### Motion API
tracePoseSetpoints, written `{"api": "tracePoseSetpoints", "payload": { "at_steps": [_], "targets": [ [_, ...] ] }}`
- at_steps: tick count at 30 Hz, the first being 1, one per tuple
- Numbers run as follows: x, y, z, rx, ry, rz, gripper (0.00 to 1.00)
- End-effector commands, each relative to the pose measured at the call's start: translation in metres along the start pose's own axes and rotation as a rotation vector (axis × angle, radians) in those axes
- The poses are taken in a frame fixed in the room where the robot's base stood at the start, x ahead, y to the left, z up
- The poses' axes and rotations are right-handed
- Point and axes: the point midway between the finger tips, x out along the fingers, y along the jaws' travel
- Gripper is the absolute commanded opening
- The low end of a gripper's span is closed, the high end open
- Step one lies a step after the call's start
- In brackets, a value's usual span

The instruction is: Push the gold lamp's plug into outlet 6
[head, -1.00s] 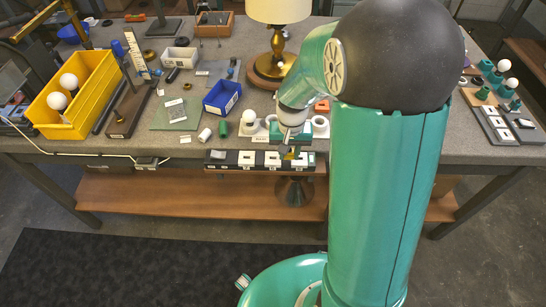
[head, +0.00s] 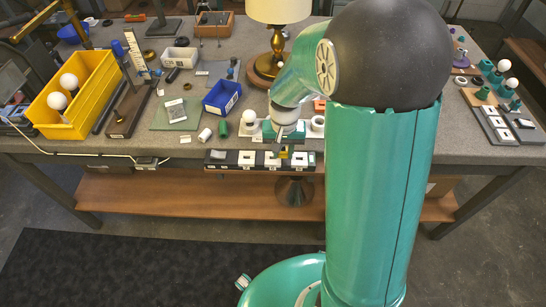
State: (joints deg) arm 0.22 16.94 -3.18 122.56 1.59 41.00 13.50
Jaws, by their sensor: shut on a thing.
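The gold lamp (head: 277,40) with a cream shade stands on a round wooden base at the back of the bench. A dark outlet strip (head: 219,156) with several white outlets runs along the bench's front edge; outlet numbers are too small to read. My gripper (head: 283,149) points down over the right half of the strip, between two white outlets. It is shut on a small yellowish thing (head: 283,155), apparently the plug, close above the strip. I cannot tell whether it touches. The plug's prongs and cord cannot be made out.
A white bulb (head: 249,116) and white rings stand just behind the strip. A blue bin (head: 221,97), a green cylinder (head: 223,129) and a white cylinder (head: 205,135) lie to the left. A yellow bin (head: 96,84) with bulbs is at far left. My arm hides the bench's right middle.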

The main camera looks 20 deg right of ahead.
Motion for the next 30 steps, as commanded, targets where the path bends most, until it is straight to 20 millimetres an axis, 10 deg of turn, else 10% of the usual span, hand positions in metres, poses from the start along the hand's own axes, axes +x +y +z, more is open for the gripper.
{"api": "tracePoseSetpoints", "payload": {
  "at_steps": [30],
  "targets": [
    [0.0, -0.018, -0.004, -0.001, -0.001, 0.0, 0.01]
  ]
}}
